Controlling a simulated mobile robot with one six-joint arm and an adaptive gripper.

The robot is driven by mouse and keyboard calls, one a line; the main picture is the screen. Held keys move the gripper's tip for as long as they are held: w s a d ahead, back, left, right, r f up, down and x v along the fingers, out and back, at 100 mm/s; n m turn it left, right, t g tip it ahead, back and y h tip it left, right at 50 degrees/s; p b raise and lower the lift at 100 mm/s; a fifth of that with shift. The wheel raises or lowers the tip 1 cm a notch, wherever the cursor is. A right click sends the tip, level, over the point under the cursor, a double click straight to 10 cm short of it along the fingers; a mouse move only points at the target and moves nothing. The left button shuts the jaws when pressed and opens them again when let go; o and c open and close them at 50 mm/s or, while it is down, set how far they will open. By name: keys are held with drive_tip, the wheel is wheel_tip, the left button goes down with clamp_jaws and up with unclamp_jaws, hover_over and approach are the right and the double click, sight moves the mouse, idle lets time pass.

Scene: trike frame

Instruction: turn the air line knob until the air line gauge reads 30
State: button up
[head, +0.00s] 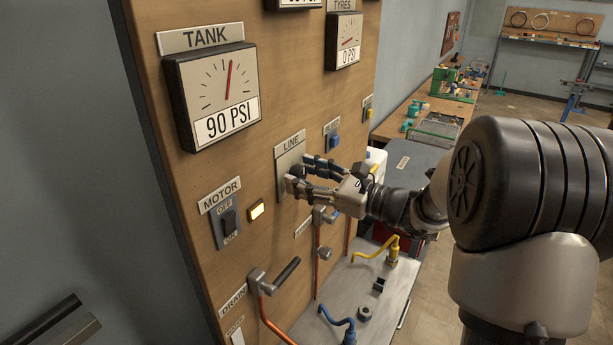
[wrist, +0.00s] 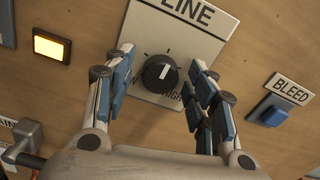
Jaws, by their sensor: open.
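The air line knob (wrist: 157,76) is round and black with a white mark pointing up and slightly right in the wrist view. It sits on a pale plate (head: 284,168) labelled LINE; LOW and HIGH lettering near it is partly covered. My gripper (head: 302,173) is at the plate, its fingers hiding the knob in the head view. In the wrist view my open gripper (wrist: 160,62) has one finger on each side of the knob, with gaps visible. A gauge (head: 299,4) at the head view's top edge is cut off; its name and reading cannot be read.
The TANK gauge (head: 213,94) reads 90 PSI and the TYRES gauge (head: 344,41) 0 PSI. A blue BLEED button (wrist: 275,116) is right of the plate. A lit indicator (head: 256,210), MOTOR switch (head: 229,223) and DRAIN lever (head: 280,276) stand out from the board.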

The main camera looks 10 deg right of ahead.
drive_tip(key=shift+c, duration=0.3)
drive_tip(key=c, duration=1)
drive_tip(key=shift+b, duration=0.45)
drive_tip(key=n+b, duration=0.2)
drive_tip(key=shift+f+b, duration=0.2)
drive_tip(key=shift+b, duration=0.2)
drive_tip(key=n+b, duration=0.3)
drive_tip(key=b, duration=0.2)
drive_tip(key=shift+f+n, duration=0.1)
drive_tip(key=shift+n, duration=0.2)
drive_tip(key=n+b, duration=0.4)
drive_tip(key=b, duration=0.2)
drive_tip(key=shift+b, duration=0.35)
drive_tip(key=shift+r+n+b, duration=0.25)
drive_tip(key=shift+n+b, duration=0.35)
drive_tip(key=shift+n, duration=0.1)
drive_tip(key=shift+r, duration=0.1)
